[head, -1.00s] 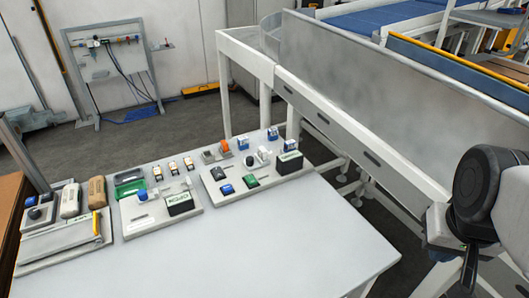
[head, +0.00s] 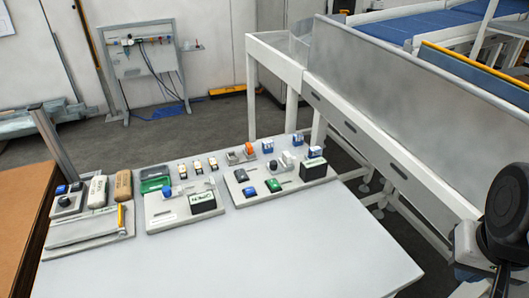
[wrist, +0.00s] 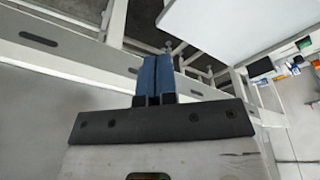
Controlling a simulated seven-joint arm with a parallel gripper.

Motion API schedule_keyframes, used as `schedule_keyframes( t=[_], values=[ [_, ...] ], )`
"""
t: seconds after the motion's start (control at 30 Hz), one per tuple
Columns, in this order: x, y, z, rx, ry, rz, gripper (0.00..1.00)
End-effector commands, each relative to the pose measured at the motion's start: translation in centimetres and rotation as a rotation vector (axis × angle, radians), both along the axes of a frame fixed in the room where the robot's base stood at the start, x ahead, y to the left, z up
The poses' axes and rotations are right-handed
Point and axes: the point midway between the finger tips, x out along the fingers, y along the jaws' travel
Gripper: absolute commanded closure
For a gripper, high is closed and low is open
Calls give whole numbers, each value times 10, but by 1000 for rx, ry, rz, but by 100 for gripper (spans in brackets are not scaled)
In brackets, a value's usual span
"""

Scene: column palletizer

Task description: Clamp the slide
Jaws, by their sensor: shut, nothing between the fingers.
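A pale table (head: 270,235) carries several flat boards of small fixtures. The middle board (head: 163,213) has a blue knob (head: 168,191) and a black block with a white label (head: 202,201). The right board (head: 247,197) has black, green, blue and white pieces and another dark labelled block (head: 313,169). I cannot tell which piece is the slide or whether any clamp is shut. In the wrist view my gripper (wrist: 157,58) has its two blue fingers together with nothing between them. It is away from the boards; a table corner and small fixtures show at the upper right there.
The left board (head: 90,232) holds a grey plate with a yellow strip, with tan and white blocks (head: 123,184) behind it. A brown surface (head: 22,215) borders the table on the left. A white conveyor frame (head: 375,140) stands behind and right. The table's front is bare.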

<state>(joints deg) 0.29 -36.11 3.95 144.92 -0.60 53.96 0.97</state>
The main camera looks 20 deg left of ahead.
Motion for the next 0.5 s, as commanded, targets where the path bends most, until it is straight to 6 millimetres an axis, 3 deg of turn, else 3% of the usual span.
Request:
schedule_keyframes(
  t=[0.27,0.5],
  values=[
    [20,11,7,1,5,37,100],
    [55,35,18,1,12,103,100]
  ],
)
